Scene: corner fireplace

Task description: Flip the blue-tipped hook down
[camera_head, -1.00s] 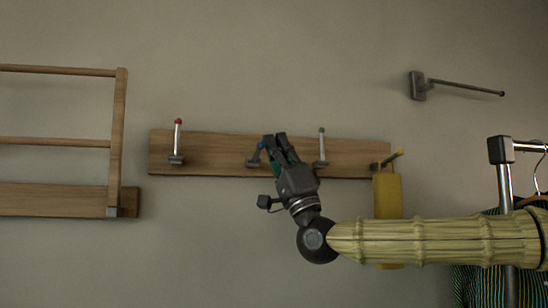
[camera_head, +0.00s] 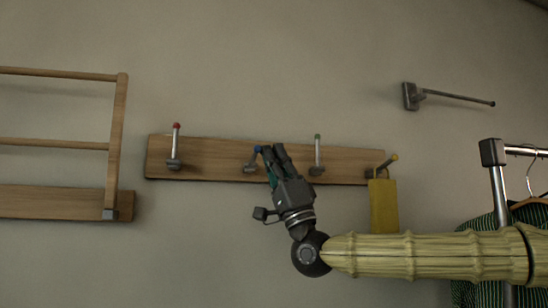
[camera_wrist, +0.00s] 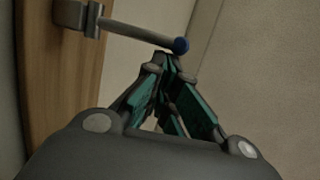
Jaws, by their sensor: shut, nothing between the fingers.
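The blue-tipped hook (camera_head: 252,159) is on the wooden board (camera_head: 215,161), second from the left. In the wrist view its grey rod (camera_wrist: 138,33) juts out from its metal bracket (camera_wrist: 78,18) on the board, leaning to the right, with the blue tip (camera_wrist: 181,46) at its free end. In the head view it leans up and to the right. My gripper (camera_head: 272,149) is shut and empty, with its fingertips close beside the blue tip. The wrist view shows the fingertips (camera_wrist: 163,63) just below the tip; I cannot tell whether they touch it.
The red-tipped hook (camera_head: 175,146) and green-tipped hook (camera_head: 317,155) stand upright on either side. A yellow item (camera_head: 383,206) hangs below the yellow-tipped hook (camera_head: 383,165). A wooden rack (camera_head: 115,145) is at left, a wall rod (camera_head: 455,98) upper right, a clothes rail (camera_head: 500,190) right.

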